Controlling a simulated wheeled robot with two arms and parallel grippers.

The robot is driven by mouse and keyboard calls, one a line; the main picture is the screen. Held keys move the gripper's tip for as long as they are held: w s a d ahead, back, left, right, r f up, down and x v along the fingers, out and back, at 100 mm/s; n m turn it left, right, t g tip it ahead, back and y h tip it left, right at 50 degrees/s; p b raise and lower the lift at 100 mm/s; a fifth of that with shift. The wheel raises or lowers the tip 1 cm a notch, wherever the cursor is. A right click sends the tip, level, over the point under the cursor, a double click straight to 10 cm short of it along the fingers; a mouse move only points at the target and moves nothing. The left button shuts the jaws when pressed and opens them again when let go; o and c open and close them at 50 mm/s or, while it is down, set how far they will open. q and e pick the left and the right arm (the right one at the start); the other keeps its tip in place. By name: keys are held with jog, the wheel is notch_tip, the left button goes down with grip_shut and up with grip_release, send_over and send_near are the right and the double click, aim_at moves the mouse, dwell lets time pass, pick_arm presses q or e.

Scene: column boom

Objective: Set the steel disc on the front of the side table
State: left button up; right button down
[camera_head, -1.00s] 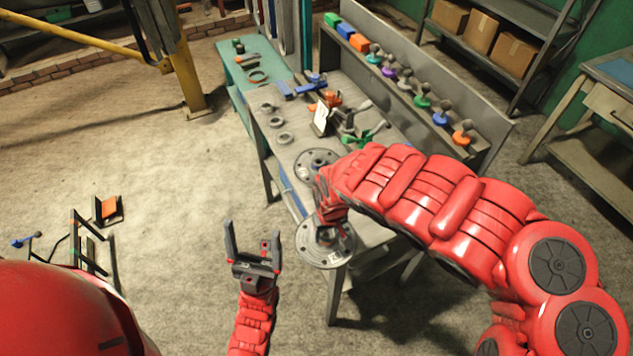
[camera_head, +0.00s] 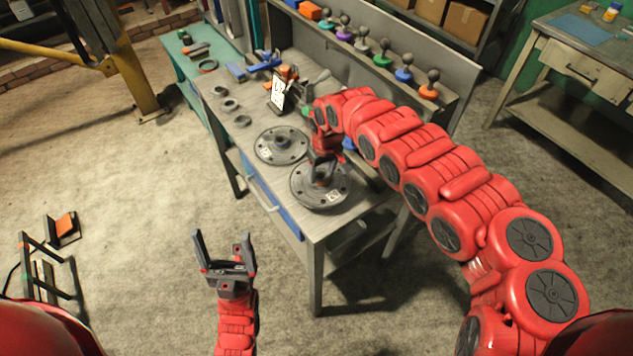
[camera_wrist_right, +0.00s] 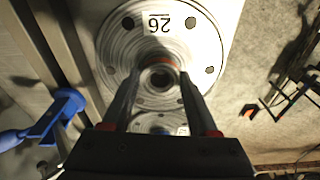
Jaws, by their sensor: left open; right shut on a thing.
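My right gripper (camera_head: 323,172) is shut on the hub of a round steel disc (camera_head: 304,190) with bolt holes and a white label. The disc is over the near end of a grey table (camera_head: 318,228); I cannot tell if it touches the top. In the right wrist view the held disc (camera_wrist_right: 122,50) shows the number 26, its hub between the fingers. A second similar disc (camera_head: 281,146) lies on the table just behind and left; it shows partly below the hub in the wrist view (camera_wrist_right: 150,119). My left gripper (camera_head: 226,252) is open and empty, left of the table.
Small rings (camera_head: 229,105), a blue tool (camera_head: 265,65) and an orange part (camera_head: 287,75) lie farther back on the grey table. A rack of coloured knobs (camera_head: 405,75) runs along its right side. Another table with a drawer (camera_head: 575,62) stands right.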

aim_at(324, 180)
jog(key=shift+w+d+f, duration=0.1)
jog(key=shift+w+d, duration=0.25)
jog(key=shift+w, duration=0.05)
notch_tip(324, 180, down, 2)
jog(key=shift+s+a+f+p, duration=0.1)
jog(key=shift+p, duration=0.55)
jog(key=shift+f, duration=0.65)
jog(key=shift+c, duration=0.8)
grip_release()
